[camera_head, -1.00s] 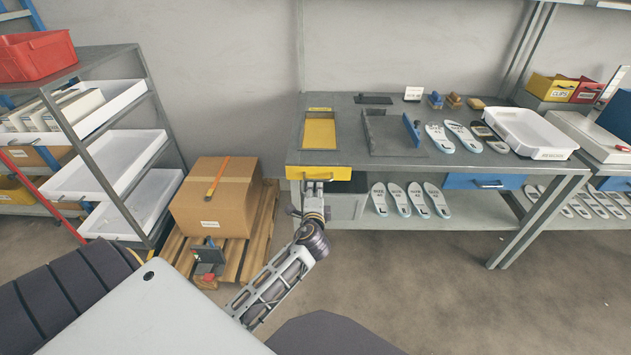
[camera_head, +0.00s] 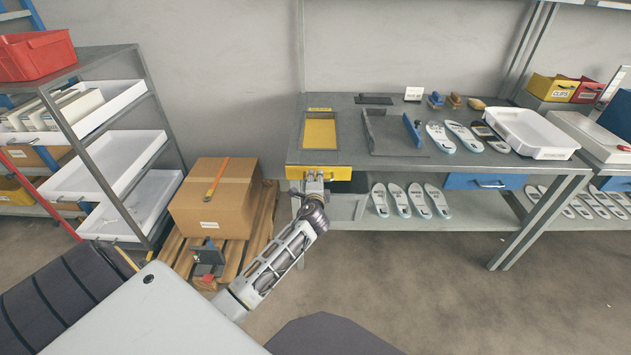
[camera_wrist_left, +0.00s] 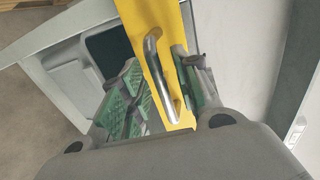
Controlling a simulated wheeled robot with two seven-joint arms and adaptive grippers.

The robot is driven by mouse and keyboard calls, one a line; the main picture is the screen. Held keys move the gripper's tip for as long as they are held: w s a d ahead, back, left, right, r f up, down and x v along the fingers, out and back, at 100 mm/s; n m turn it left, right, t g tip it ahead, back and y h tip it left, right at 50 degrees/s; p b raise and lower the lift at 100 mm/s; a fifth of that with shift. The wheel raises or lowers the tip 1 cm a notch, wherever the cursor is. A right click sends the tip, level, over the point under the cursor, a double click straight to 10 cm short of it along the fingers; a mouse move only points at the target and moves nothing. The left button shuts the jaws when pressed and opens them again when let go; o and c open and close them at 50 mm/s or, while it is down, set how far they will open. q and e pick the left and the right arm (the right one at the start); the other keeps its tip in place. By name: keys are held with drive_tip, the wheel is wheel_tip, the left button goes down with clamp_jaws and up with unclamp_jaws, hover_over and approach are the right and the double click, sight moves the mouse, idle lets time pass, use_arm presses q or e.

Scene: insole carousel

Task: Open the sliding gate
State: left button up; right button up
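A yellow front panel (camera_head: 345,173) with a metal handle sits at the left end of the workbench's front edge. A yellow plate (camera_head: 319,131) lies in a frame in the bench top just behind it. My left gripper (camera_head: 313,183) is at the handle and hides part of it. In the left wrist view the silver handle (camera_wrist_left: 160,80) stands out from the yellow panel (camera_wrist_left: 158,22). The fingers of my left gripper (camera_wrist_left: 165,92) are apart on either side of the handle, with yellow showing between handle and pads. My right gripper is not in view.
The workbench (camera_head: 370,158) carries a grey tray, insoles and a white bin (camera_head: 530,133). A lower shelf holds several insoles (camera_head: 410,200). A cardboard box (camera_head: 215,198) on a pallet stands left of my arm, beside a shelf rack (camera_head: 90,145). Floor in front is clear.

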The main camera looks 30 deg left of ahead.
use_arm(q)
drive_tip(key=shift+w, duration=0.1)
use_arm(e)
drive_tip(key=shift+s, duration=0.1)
use_arm(q)
clamp_jaws()
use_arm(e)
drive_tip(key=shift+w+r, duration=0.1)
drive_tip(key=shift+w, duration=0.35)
